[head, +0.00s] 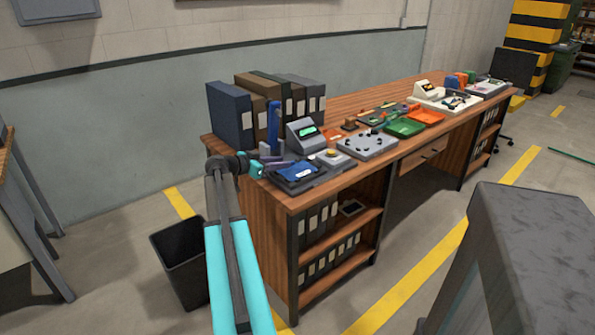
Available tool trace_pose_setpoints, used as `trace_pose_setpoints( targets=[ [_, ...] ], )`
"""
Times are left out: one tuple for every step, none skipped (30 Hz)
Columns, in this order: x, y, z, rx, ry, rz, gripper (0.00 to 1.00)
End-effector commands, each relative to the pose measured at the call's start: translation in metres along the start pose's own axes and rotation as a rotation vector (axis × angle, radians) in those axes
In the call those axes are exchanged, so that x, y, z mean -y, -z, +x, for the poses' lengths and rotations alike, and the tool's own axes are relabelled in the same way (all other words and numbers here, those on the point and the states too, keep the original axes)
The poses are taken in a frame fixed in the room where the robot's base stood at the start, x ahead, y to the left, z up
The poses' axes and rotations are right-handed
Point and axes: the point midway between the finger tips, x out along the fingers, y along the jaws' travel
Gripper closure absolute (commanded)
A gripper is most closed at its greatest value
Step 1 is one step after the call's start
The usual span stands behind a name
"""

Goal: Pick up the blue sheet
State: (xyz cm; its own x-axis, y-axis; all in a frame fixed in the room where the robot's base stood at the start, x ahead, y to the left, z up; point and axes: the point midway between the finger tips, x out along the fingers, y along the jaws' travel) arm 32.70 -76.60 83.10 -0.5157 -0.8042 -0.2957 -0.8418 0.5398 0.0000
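The blue sheet (297,170) appears as a small flat blue piece on a dark grey tray-like device at the near left end of the wooden desk (395,160). My teal and dark grey arm rises from the bottom of the head view and bends right at its top. My gripper (264,168) is at the left edge of the desk, just left of the blue sheet. It looks apart from the sheet. Its fingers are too small and overlapped to show whether they are open or shut.
Binders (230,115) stand behind the sheet, with a blue upright object (274,128) and a grey device with a green screen (305,134) nearby. A panel with knobs (367,145) lies right. A black bin (184,262) stands on the floor left of the desk.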

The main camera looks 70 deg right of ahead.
Motion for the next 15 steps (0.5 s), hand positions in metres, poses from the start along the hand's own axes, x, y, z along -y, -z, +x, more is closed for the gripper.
trace_pose_setpoints(
  targets=[
    [0.001,0.001,0.007,0.0,-0.002,0.0,0.73],
    [0.001,0.001,0.01,0.0,-0.002,0.0,0.73],
    [0.001,0.001,0.015,0.0,-0.002,0.0,0.73],
    [0.001,0.001,0.019,0.0,-0.002,0.0,0.73],
    [0.001,0.001,0.023,0.0,-0.002,0.001,0.73],
    [0.001,0.001,0.027,0.0,-0.002,0.001,0.73],
    [0.001,0.001,0.03,0.0,-0.002,0.001,0.73],
    [0.001,0.001,0.032,0.0,-0.002,0.0,0.73],
    [0.001,0.001,0.035,0.0,-0.001,0.0,0.73],
    [0.001,0.001,0.037,0.0,-0.001,0.0,0.73],
    [0.001,0.001,0.038,0.0,-0.001,0.0,0.73],
    [0.001,0.001,0.039,0.0,0.0,0.0,0.73],
    [0.001,0.0,0.039,0.0,0.0,0.0,0.73],
    [0.001,0.0,0.039,0.0,0.0,0.0,0.73],
    [0.0,0.0,0.039,0.0,0.0,0.0,0.73]
  ],
)
